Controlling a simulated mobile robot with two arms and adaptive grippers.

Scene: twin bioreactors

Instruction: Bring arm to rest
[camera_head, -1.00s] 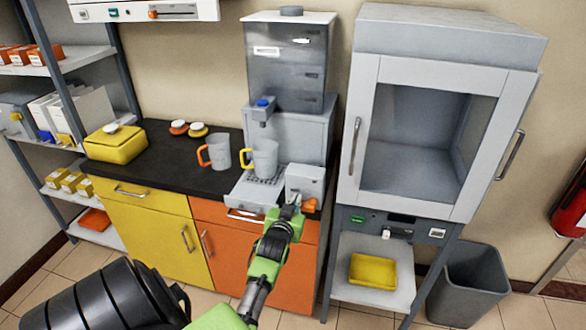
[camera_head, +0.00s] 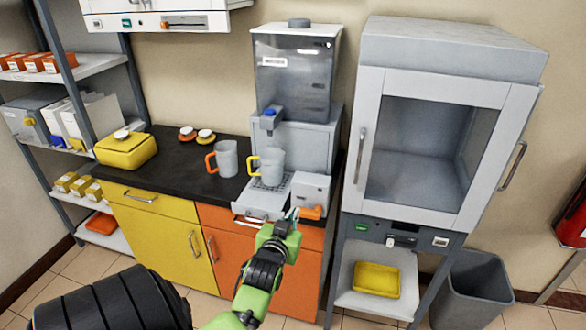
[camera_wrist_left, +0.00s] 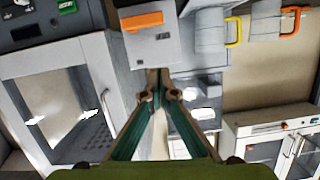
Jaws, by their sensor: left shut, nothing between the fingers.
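My left arm is green and black and reaches up from the bottom of the head view. Its left gripper (camera_head: 291,215) is in front of the coffee machine, beside the small grey box (camera_head: 312,190) with the orange lever (camera_head: 311,212). In the left wrist view the left gripper (camera_wrist_left: 160,92) has its fingers meeting at the tips, with nothing between them. The grey box (camera_wrist_left: 153,47) and its orange lever (camera_wrist_left: 142,21) lie beyond the fingertips there. I cannot tell the exact gap. My right gripper is not in view.
The dispenser (camera_head: 293,75) has a grey mug with yellow handle (camera_head: 271,163) on its tray. A mug with orange handle (camera_head: 227,158) and a yellow container (camera_head: 126,149) stand on the black counter (camera_head: 180,172). A glass-door cabinet (camera_head: 430,140) and a bin (camera_head: 470,290) are right.

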